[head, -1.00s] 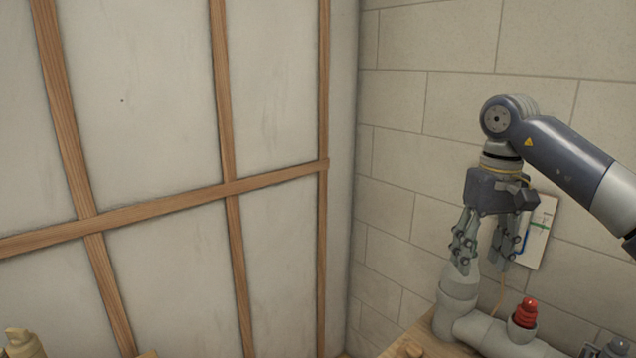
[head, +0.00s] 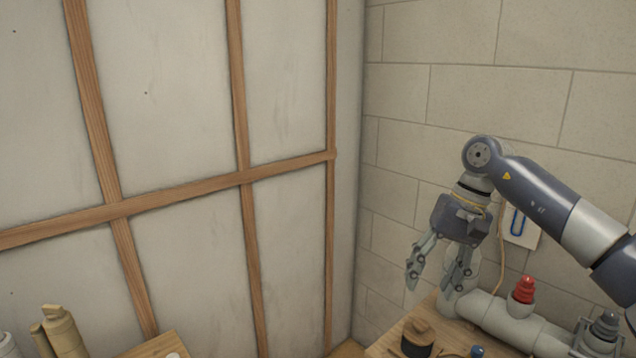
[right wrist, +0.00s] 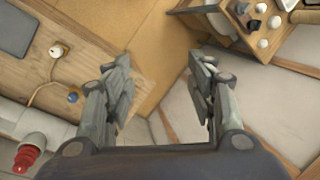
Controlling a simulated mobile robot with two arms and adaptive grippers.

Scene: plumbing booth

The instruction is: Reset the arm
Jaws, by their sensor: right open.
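My right gripper (head: 436,279) hangs from the right arm in the head view, fingers pointing down and a little left. Its fingers are spread apart with nothing between them. In the right wrist view the two fingers of the gripper (right wrist: 160,90) frame bare floor and the edge of a wooden bench. The left gripper does not show.
A wooden bench (head: 398,330) at the lower right bears a grey pipe (head: 480,306) with a red fitting (head: 523,290) and a dark round part (head: 417,335). Tan fittings (head: 62,330) stand at lower left. A block wall (head: 480,95) rises behind the arm.

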